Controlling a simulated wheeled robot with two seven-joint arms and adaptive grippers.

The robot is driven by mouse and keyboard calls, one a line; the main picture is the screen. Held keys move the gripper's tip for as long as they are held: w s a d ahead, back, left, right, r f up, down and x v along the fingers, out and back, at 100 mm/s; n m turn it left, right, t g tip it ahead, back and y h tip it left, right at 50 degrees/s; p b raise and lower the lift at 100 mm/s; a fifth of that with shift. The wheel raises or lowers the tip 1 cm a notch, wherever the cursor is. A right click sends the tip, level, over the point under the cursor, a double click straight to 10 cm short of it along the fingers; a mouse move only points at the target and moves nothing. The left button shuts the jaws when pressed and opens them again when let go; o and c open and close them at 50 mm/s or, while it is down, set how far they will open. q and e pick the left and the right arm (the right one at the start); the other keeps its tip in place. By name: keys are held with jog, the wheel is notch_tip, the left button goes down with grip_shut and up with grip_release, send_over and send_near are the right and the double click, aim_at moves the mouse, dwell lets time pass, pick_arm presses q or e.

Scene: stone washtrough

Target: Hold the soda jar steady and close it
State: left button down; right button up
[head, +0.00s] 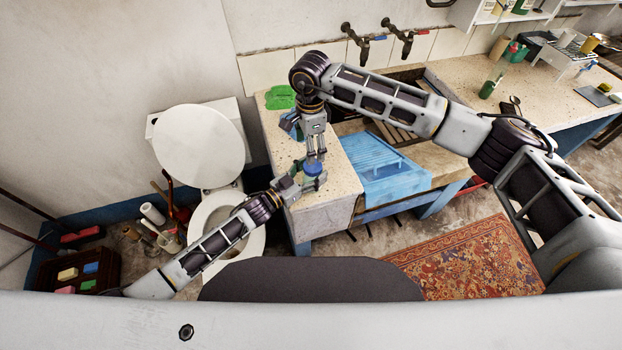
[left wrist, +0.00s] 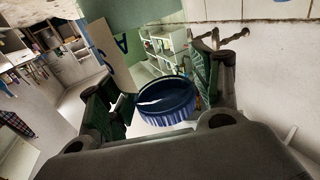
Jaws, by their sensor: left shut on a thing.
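The soda jar shows mainly as a blue round top (head: 313,167) at the near left end of the stone counter. In the left wrist view its ribbed blue lid (left wrist: 165,103) sits between the fingers, with a whitish part below. My left gripper (head: 309,177) is shut on the jar from the front left. My right gripper (head: 316,153) points down from above, its fingertips just over or at the blue top. Whether they touch it or are closed is too small to tell. The jar's lower body is mostly hidden, and how the lid is seated is unclear.
A green cloth (head: 280,97) lies at the counter's back left corner. A blue washboard-like panel (head: 385,168) leans in the trough to the right, under two taps (head: 399,38). A toilet (head: 200,148) stands to the left. A green bottle (head: 488,88) stands on the right counter.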

jog(key=m, duration=0.6)
jog(key=shift+m, duration=0.4)
jog(key=m, duration=0.3)
jog(key=shift+d, duration=0.15)
jog(key=shift+w+d+f+m, duration=0.1)
jog(key=shift+m, duration=0.9)
jog(key=shift+d+m, duration=0.1)
jog(key=shift+m, duration=0.9)
jog(key=shift+f, duration=0.15)
jog(key=shift+f, duration=3.85)
jog(key=shift+c, duration=0.5)
jog(key=c, duration=1)
